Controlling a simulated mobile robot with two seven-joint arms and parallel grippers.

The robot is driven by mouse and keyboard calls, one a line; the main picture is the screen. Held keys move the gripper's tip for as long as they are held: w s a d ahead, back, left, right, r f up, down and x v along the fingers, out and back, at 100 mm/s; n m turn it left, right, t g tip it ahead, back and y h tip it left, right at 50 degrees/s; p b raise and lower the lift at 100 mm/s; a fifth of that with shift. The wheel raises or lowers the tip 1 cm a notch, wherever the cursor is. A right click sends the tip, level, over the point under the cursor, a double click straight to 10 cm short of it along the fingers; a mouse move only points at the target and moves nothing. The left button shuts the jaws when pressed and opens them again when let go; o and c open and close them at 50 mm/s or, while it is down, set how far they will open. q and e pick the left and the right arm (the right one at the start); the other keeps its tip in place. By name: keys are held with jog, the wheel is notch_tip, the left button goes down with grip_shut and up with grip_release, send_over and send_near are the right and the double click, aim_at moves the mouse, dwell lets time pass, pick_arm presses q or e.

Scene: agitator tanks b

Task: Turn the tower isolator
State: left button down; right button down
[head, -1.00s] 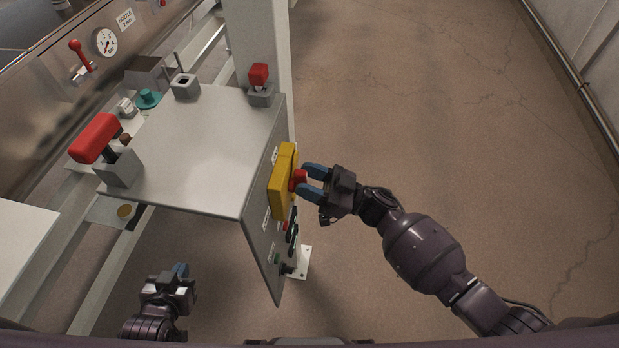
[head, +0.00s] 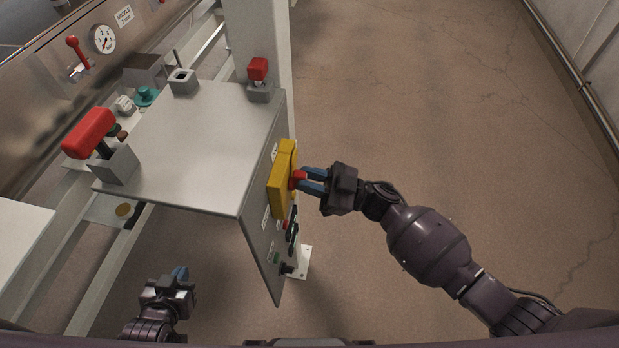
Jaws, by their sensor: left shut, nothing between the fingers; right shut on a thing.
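The isolator is a yellow box (head: 281,181) on the right-facing side of the grey cabinet (head: 262,235). Its small red knob (head: 296,180) sticks out to the right. My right gripper (head: 307,180) comes from the right and is shut on the red knob, with its blue fingers on either side of it. The fingers and the steep view partly hide the knob, so its exact angle is hard to read. My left gripper (head: 181,276) is shut and empty at the lower left, low in front of the frame and apart from everything.
A large red handle (head: 90,134) and a smaller red-topped switch (head: 258,70) stand at the cabinet top's edges. Push buttons (head: 275,257) sit below the yellow box. A gauge (head: 103,39) and red lever (head: 76,50) are on the tank at upper left. The floor at right is clear.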

jog(key=n+g, duration=0.1)
jog(key=n, duration=0.1)
jog(key=n+g+b, duration=0.1)
jog(key=n, duration=0.2)
jog(key=n+g+b, duration=0.1)
jog(key=n, duration=0.1)
jog(key=shift+s+f+n+g+h, duration=0.3)
jog(key=shift+s+n+g+h, duration=0.1)
jog(key=n, duration=0.1)
jog(key=n+g+h, duration=0.1)
jog(key=n, duration=0.1)
jog(key=n+b, duration=0.1)
jog(key=n, duration=0.1)
jog(key=shift+s+a+f+g+h, duration=0.1)
jog(key=shift+s+f+g+h, duration=0.2)
jog(key=shift+g, duration=0.1)
jog(key=n+h, duration=0.1)
jog(key=n, duration=0.2)
jog(key=shift+f, duration=0.1)
jog(key=shift+f+n+h+b, duration=0.25)
jog(key=shift+n+h, duration=0.35)
jog(key=shift+n, duration=0.7)
pick_arm(q)
notch_tip(320, 180, down, 4)
jog(key=shift+s+d+f, duration=0.1)
jog(key=shift+f, duration=0.15)
jog(key=shift+s+f, duration=0.1)
jog(key=shift+s, duration=0.1)
jog(key=shift+s+f+g, duration=0.2)
jog(key=shift+s+g, duration=0.1)
